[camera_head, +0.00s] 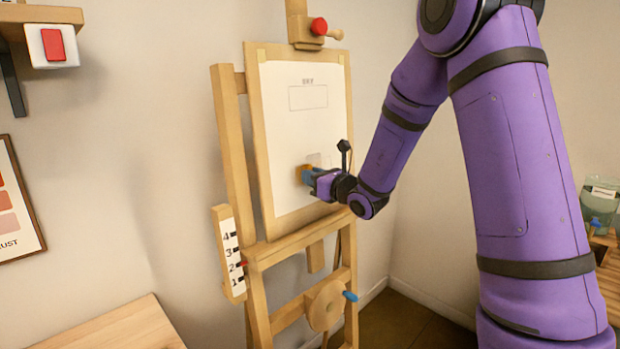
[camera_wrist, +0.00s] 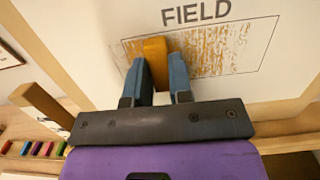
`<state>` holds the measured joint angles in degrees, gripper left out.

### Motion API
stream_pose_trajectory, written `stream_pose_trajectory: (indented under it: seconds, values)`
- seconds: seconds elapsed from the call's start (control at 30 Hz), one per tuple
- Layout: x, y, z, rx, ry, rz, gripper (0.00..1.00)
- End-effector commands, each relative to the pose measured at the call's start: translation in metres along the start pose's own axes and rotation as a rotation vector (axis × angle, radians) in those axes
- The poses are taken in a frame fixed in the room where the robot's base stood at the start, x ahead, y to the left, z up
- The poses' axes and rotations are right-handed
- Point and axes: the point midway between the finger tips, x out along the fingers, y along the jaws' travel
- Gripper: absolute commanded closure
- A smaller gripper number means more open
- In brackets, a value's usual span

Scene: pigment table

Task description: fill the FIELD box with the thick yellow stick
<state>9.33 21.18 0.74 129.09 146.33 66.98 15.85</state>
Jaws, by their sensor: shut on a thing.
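The thick yellow stick (camera_wrist: 156,55) is between the blue fingers of my gripper (camera_wrist: 158,75), which is shut on it. Its far end appears to meet the paper inside the FIELD box (camera_wrist: 262,45), left of the box's middle. Yellow-brown streaks cover much of the box, patchy, with white showing through and the right end mostly bare. In the head view my gripper (camera_head: 308,176) is at the lower part of the paper (camera_head: 285,130) on the easel and hides most of the FIELD box. The empty SKY box (camera_head: 308,97) is above it.
The wooden easel (camera_head: 226,130) has a scale strip numbered 1 to 4 (camera_head: 229,254) on its left and a crank wheel (camera_head: 325,305) below. Several coloured sticks (camera_wrist: 38,148) lie on the ledge at lower left in the wrist view. A wooden table (camera_head: 115,328) is at lower left.

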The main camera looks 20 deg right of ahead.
Motion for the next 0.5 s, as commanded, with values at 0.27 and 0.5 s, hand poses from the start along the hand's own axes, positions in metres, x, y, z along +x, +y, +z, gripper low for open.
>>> stream_pose_trajectory:
  seconds: [0.27, 0.5]
  values:
    - [0.002, -0.016, 0.0, 0.0, -0.001, -0.001, 0.99]
    - [0.002, -0.024, 0.0, 0.0, 0.0, 0.0, 0.99]
